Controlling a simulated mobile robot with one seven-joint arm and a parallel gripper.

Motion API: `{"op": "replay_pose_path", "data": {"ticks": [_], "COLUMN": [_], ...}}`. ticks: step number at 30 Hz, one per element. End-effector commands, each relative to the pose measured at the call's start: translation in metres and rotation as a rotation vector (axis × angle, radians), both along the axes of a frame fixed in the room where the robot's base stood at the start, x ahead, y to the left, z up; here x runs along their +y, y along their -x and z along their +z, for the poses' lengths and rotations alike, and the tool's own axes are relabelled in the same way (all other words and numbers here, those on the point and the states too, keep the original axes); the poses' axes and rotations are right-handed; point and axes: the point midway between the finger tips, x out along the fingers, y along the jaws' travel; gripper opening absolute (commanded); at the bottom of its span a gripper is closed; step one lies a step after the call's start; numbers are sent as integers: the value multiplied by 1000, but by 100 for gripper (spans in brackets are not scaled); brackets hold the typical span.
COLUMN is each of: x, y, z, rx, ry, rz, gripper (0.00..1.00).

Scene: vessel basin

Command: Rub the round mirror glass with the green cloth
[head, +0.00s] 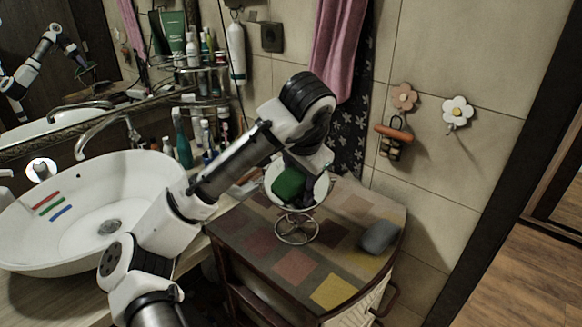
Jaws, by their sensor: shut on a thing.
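The round mirror (318,190) stands on a wire-like metal base (296,229) on top of the small cabinet. Its glass faces me, and my arm covers part of it. The green cloth (289,185) is a bunched dark green piece in front of the glass. My gripper (300,184) is shut on the green cloth at the mirror. The cloth overlaps the glass in the picture and seems to be against it, but I cannot tell for sure whether they touch. The fingertips are mostly hidden by the cloth and the wrist.
A grey rounded object (380,237) lies on the right of the patchwork cabinet top (262,222). The white basin (150,185) with its tap (100,130) is at left. Several bottles (182,140) crowd the back corner. A pink towel (337,45) hangs behind my arm.

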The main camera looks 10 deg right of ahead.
Motion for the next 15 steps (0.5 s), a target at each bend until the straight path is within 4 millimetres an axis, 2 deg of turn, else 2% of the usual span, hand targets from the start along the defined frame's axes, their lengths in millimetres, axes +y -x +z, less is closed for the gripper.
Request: {"op": "replay_pose_path", "data": {"ticks": [5, 15], "x": [-7, -35], "y": [1, 4], "z": [1, 0], "rx": [1, 1], "ry": [0, 0], "rz": [-1, -2], "gripper": [30, 30]}}
